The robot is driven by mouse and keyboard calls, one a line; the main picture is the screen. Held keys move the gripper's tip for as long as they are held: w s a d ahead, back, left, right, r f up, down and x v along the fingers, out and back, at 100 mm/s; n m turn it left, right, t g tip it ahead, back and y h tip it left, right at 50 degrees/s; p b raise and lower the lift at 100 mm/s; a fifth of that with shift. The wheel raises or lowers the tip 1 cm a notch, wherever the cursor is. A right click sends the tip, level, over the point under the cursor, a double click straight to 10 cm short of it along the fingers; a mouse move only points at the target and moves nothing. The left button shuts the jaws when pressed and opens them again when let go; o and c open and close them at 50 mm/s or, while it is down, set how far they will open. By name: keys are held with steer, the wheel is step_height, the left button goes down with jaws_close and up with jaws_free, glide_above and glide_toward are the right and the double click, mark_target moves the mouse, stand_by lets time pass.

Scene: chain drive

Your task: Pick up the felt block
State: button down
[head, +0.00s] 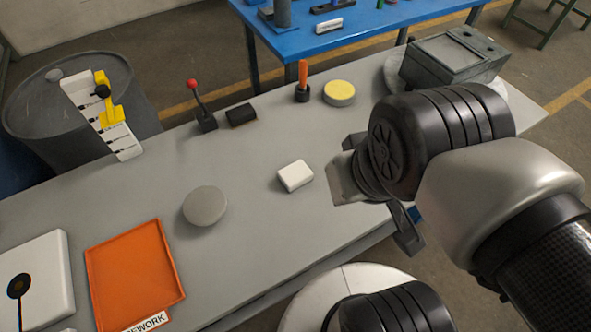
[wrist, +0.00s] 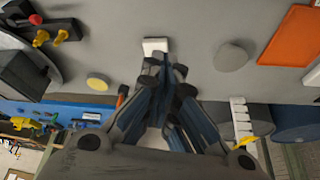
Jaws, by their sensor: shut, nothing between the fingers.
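A small white block (head: 295,176), which looks like the felt block, lies flat on the grey workbench (head: 330,225) near its middle. In the wrist view the white block (wrist: 155,45) shows just beyond my fingertips. My gripper (head: 350,182) is to the right of the block in the head view, partly hidden by my own wrist. In the wrist view my gripper (wrist: 166,72) has its fingers drawn together with nothing between them. The block appears apart from the fingers and is not held.
A grey disc (head: 204,206) and an orange tray (head: 135,275) lie left of the block. Behind it are a black block (head: 241,115), a red-knobbed lever (head: 200,107), an orange-handled tool (head: 303,82) and a yellow-topped disc (head: 339,92). Bench around the block is clear.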

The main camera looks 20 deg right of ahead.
mark_target(296, 173)
steer(key=c, duration=2.4)
jaws_free()
